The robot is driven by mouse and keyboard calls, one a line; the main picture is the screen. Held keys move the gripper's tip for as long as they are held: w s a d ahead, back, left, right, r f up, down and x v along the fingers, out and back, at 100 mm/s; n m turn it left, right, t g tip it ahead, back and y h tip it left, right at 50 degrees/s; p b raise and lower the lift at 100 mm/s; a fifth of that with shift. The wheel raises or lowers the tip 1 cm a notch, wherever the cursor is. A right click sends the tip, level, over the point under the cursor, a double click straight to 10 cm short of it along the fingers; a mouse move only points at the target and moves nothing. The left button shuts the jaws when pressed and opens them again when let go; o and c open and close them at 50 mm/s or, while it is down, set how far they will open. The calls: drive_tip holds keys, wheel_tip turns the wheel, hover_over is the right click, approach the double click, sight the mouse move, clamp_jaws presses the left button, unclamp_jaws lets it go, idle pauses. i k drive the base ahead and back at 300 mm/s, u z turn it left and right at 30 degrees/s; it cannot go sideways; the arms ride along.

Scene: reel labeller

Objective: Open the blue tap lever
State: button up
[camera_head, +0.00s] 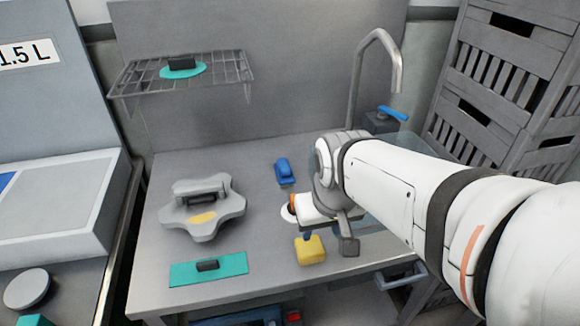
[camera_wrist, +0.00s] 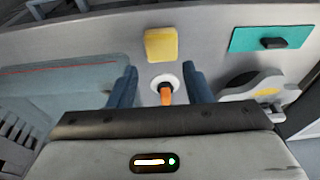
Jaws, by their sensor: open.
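The blue tap lever (camera_head: 392,113) sits on a dark tap body (camera_head: 380,124) beside the tall curved spout (camera_head: 357,75), at the back right of the worktop in the head view. It points to the right and slightly down. My gripper shows in the wrist view (camera_wrist: 160,88) with its two blue-grey fingers apart and nothing gripped. It is over the worktop, in front and to the left of the lever, well apart from it. An orange-handled item with a white round base (camera_wrist: 166,92) appears between the fingers; its distance below them is unclear. The lever is not in the wrist view.
A yellow block (camera_head: 310,250), a blue item (camera_head: 284,171), a teal board (camera_head: 208,269) and a grey lobed part (camera_head: 215,222) are on the worktop (camera_head: 255,235). A wire shelf (camera_head: 215,72) hangs at the back. Grey crates (camera_head: 515,80) stand right of the tap. The sink (camera_wrist: 60,90) is partly hidden by my arm.

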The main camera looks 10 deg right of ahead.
sight(383, 111)
drive_tip(key=z, duration=0.4)
drive_tip(key=k, duration=1.3)
drive_tip(key=z, duration=0.9)
drive_tip(key=i, duration=1.55)
drive_tip(key=u, duration=0.2)
